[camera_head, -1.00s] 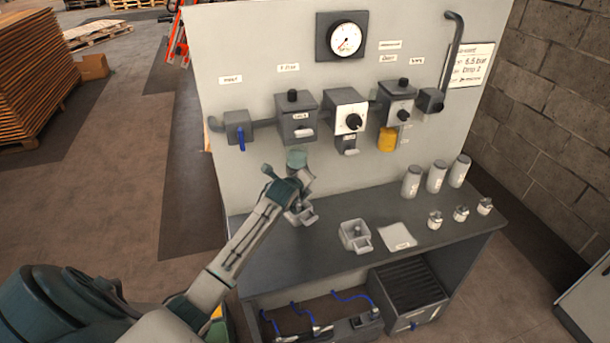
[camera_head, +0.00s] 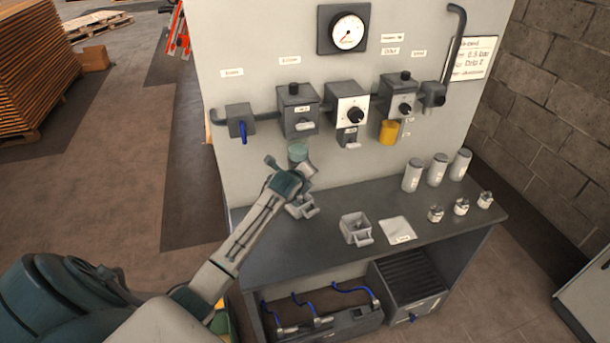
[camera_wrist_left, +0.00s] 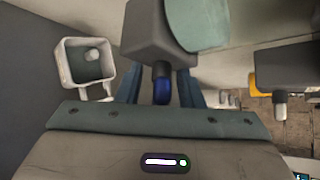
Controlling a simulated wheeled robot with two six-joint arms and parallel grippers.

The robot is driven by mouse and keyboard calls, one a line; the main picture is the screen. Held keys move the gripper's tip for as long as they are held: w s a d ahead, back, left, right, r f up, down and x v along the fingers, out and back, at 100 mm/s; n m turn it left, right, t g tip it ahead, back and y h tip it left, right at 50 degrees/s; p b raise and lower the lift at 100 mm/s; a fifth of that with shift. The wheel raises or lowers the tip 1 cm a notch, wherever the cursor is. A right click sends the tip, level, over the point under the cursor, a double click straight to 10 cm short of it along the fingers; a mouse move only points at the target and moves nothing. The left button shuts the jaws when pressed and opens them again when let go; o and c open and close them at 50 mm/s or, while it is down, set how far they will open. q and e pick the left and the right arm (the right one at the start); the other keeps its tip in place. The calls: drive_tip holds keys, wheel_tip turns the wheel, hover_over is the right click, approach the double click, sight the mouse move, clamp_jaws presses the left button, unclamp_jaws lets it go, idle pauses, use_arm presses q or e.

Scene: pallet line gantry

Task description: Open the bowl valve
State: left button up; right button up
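In the head view a teal round bowl (camera_head: 298,152) hangs under the left of the panel's middle units. Just below it is a grey block (camera_head: 304,209), partly covered by my left gripper (camera_head: 289,184). The left wrist view shows the teal bowl (camera_wrist_left: 200,20) beside a grey valve block (camera_wrist_left: 158,35). A short blue handle (camera_wrist_left: 163,90) sticks out of this block. My left gripper (camera_wrist_left: 162,92) has its fingers apart, one each side of the blue handle. Gaps show beside it, so contact cannot be made out. My right gripper is in neither view.
A blue-handled inlet valve (camera_head: 243,132) is left of the bowl. An open grey cup (camera_head: 354,229) and a white sheet (camera_head: 397,230) lie on the bench (camera_head: 270,258). Several jars and fittings stand at its right. A yellow bowl (camera_head: 389,132) hangs on the panel.

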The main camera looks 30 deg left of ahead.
use_arm(q)
drive_tip(key=b+v, duration=0.3)
drive_tip(key=v, duration=0.7)
drive_tip(key=shift+s+r, duration=0.2)
drive_tip(key=shift+s, duration=0.15)
